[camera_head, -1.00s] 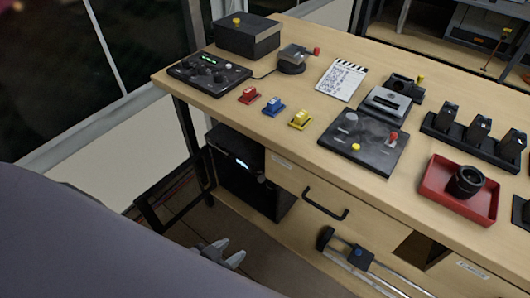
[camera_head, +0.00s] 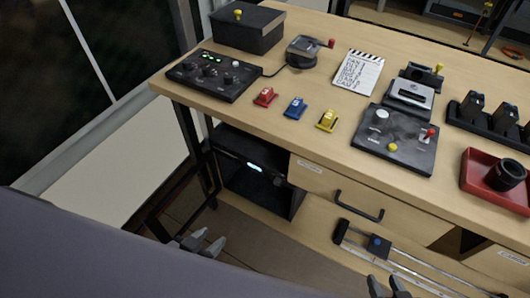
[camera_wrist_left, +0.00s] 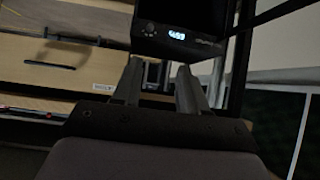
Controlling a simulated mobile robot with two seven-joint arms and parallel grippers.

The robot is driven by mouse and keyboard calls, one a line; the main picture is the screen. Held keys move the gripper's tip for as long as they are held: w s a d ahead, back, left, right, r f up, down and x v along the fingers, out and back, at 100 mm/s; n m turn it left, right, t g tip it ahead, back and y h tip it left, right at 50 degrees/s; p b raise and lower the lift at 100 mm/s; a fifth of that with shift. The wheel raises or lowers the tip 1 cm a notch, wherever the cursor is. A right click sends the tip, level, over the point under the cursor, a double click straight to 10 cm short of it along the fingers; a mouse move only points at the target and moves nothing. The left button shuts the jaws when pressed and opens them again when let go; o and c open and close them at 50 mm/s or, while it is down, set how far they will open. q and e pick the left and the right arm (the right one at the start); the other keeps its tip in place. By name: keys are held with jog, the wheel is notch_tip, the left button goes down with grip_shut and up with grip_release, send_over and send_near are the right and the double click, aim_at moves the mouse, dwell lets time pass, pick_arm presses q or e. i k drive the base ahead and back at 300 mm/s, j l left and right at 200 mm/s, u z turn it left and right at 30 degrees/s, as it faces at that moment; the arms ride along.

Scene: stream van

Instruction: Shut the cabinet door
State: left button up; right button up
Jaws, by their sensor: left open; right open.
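The cabinet (camera_head: 262,178) is a black box with a small lit display, under the left end of the desk. Its dark-framed door (camera_head: 154,223) stands open, swung out to the left. My left gripper (camera_head: 200,243) is open and empty, low in front of the door and cabinet and apparently apart from both. In the left wrist view the open fingers (camera_wrist_left: 158,85) point toward the cabinet (camera_wrist_left: 180,28); a dark upright frame is at their right. My right gripper (camera_head: 388,287) is open and empty at the bottom edge, by the shelf.
The desk (camera_head: 330,145) above holds a mixer (camera_head: 213,75), coloured switches, a control panel (camera_head: 395,138) and a red tray (camera_head: 497,183). A drawer with a black handle (camera_head: 358,206) is right of the cabinet. A slider rail (camera_head: 410,264) lies on the lower shelf.

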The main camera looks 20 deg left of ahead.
aim_at(150, 220)
jog(key=j, duration=0.4)
jog(key=i+j, duration=0.1)
jog(key=j, duration=0.25)
jog(key=j+u, duration=0.15)
jog(key=j, duration=0.15)
jog(key=i+j+u, duration=0.1)
jog(key=j, duration=0.2)
